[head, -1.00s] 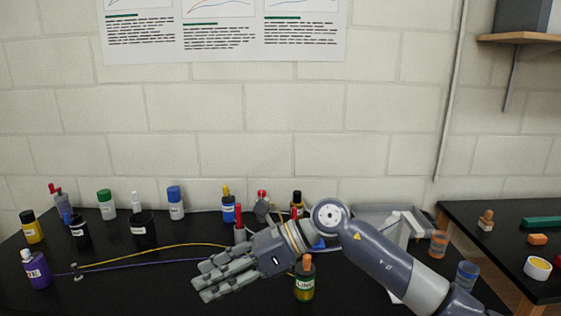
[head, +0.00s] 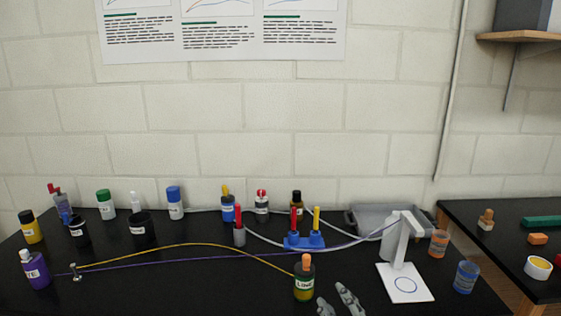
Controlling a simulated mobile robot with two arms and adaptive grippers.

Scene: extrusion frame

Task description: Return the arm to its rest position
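My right gripper (head: 336,300) shows only as grey fingertips at the bottom edge, right of the middle. The fingertips stand apart with nothing seen between them. The rest of that gripper and its arm is below the picture. My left gripper is not in view.
A blue holder with red and yellow leads (head: 304,241) and a white stand (head: 400,280) are on the black bench. Orange (head: 438,244) and blue (head: 466,276) containers stand at right. Several bottles line the back. A yellow wire (head: 190,244) crosses the open middle.

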